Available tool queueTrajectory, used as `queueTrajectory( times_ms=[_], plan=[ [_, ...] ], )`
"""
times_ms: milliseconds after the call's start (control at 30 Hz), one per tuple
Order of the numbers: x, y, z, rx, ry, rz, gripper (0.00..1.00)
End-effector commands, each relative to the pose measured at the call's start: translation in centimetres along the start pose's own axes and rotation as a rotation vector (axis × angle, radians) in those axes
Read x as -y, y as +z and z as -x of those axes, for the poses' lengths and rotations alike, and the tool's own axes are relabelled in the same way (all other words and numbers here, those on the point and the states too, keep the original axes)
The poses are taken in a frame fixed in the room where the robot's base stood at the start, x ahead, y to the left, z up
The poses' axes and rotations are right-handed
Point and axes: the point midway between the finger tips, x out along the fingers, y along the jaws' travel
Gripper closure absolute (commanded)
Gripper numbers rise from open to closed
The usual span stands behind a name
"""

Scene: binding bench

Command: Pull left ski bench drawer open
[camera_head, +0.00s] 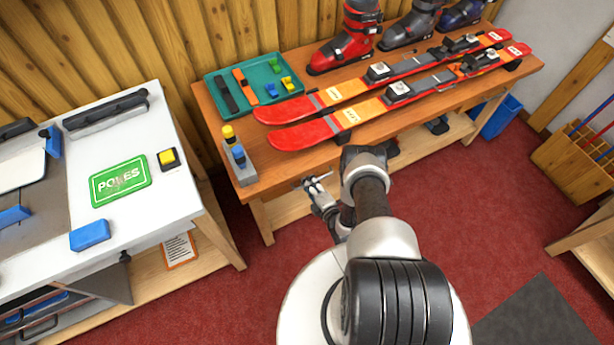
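The ski bench (216,104) is a wooden bench at the upper middle, carrying a pair of red and orange skis (330,125). Its left drawer cannot be made out, because the bench top's front edge and my arm cover that part of the front. My gripper (316,184) is small in view, just in front of and below the bench top's front edge, toward its left part. I cannot tell whether its fingers touch anything or how far apart they are.
A teal tray (208,79) with tools and several ski boots (345,47) stand on the bench. A white-topped table (180,207) with a green sign is at left. A blue bin (497,117) and wooden crate (568,165) are at right. Red carpet (480,215) is clear between.

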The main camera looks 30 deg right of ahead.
Motion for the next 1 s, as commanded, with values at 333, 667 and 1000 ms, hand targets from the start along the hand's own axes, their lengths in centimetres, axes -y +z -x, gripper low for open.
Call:
queueTrajectory(
  times_ms=[333,667,1000],
  plan=[
    [0.03,-0.01,0.04,0.0,0.0,0.0,0.89],
    [0.03,0.0,0.03,0.0,0.0,0.0,1.0],
    [0.02,0.01,0.01,0.001,0.0,0.0,1.0]
  ],
)
